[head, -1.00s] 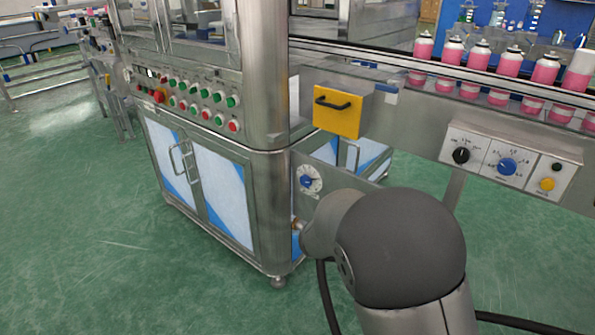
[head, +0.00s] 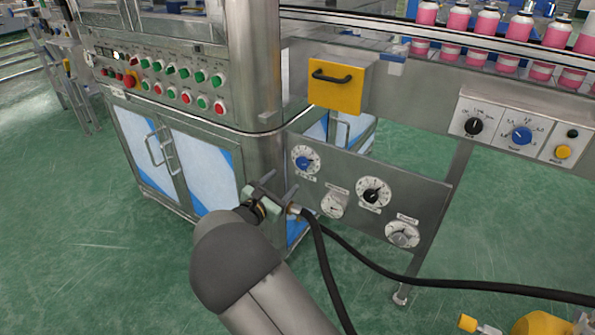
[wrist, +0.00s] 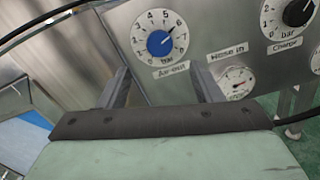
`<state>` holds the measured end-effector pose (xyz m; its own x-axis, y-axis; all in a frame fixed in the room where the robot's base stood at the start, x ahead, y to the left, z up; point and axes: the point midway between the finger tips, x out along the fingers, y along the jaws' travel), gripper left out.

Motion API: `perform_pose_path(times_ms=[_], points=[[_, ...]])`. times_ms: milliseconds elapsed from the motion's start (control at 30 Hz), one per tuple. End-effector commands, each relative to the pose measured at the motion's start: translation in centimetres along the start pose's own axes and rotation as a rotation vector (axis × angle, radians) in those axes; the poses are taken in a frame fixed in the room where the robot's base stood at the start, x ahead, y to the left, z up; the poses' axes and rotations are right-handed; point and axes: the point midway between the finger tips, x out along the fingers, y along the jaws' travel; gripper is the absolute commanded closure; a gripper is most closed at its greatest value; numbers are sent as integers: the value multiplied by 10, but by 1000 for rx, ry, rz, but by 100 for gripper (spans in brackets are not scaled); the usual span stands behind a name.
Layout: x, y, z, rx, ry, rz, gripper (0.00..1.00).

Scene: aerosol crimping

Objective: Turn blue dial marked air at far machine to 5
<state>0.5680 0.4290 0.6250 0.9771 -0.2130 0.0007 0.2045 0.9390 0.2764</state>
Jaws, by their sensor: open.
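The blue dial (head: 304,161) sits on a round white scale at the upper left of the lower metal panel beside the machine. In the wrist view the blue dial (wrist: 160,43) has "Air-out" written under its scale. Its white pointer aims up and right, close to the 6. My gripper (head: 280,184) is open and empty, just below and left of the dial in the head view. In the wrist view my gripper (wrist: 162,73) has its fingers either side of the label below the dial. The fingers look apart from the dial.
The panel also holds a hose-in gauge (head: 333,205), a black charge dial (head: 372,192) and a grey knob (head: 403,235). Another blue dial (head: 521,136) is on the conveyor panel. A black hose (head: 330,270) runs from the panel. A yellow handled box (head: 335,86) is above.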

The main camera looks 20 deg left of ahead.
Motion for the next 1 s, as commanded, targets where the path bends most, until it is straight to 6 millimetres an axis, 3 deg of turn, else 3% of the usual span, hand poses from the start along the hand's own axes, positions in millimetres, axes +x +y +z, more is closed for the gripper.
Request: perform_pose_path(times_ms=[200, 400, 600, 867, 1000], points=[[48, -2, -2, 2, -2, -3, 41], [78, -1, -2, 1, 0, -1, 41], [90, 0, 0, 0, 0, -1, 41], [90, 0, 0, 0, 1, 0, 41], [90, 0, 0, 0, 1, 0, 80]])
